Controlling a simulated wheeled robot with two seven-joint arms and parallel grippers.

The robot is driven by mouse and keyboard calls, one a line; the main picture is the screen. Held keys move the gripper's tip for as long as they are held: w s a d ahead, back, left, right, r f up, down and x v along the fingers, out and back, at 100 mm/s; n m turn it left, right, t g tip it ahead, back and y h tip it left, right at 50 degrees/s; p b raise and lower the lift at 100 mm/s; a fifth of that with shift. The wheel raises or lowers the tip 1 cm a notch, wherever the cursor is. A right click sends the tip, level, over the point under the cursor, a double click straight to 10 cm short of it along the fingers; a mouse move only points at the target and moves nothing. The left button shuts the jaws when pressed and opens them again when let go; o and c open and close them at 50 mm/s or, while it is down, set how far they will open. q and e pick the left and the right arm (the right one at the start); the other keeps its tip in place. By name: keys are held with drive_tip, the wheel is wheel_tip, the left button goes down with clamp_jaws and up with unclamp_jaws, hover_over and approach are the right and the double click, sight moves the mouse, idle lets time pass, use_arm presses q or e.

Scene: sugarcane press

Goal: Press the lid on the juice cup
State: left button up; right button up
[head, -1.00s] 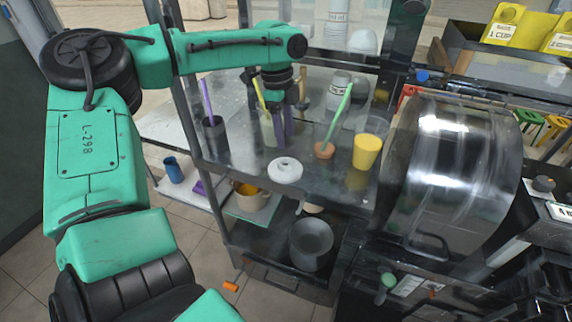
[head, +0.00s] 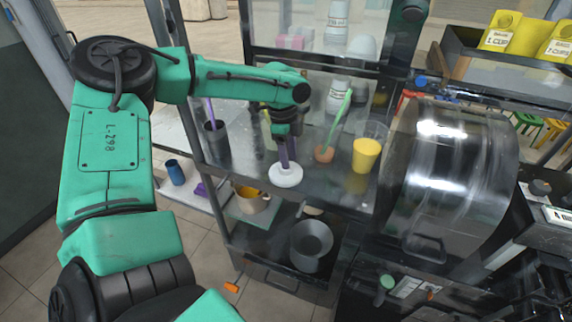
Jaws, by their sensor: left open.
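A white round lid (head: 285,177) lies flat on the dark metal counter. A clear cup with yellow juice (head: 366,156) stands to its right, apart from the lid, with its upper part clear and no lid visible on it. My left gripper (head: 286,160) points down directly over the lid. Its purple fingers reach the middle of the lid or just above it; I cannot tell if they touch. The fingers overlap in this view, and the left gripper is open. My right gripper is not in view.
A dark cup with a purple stick (head: 215,138) is at the left. A large metal drum (head: 460,175) bounds the right.

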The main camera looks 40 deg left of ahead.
use_arm(q)
clamp_jaws()
idle(0.3)
wheel_tip(320, 180, up, 20)
idle(0.4)
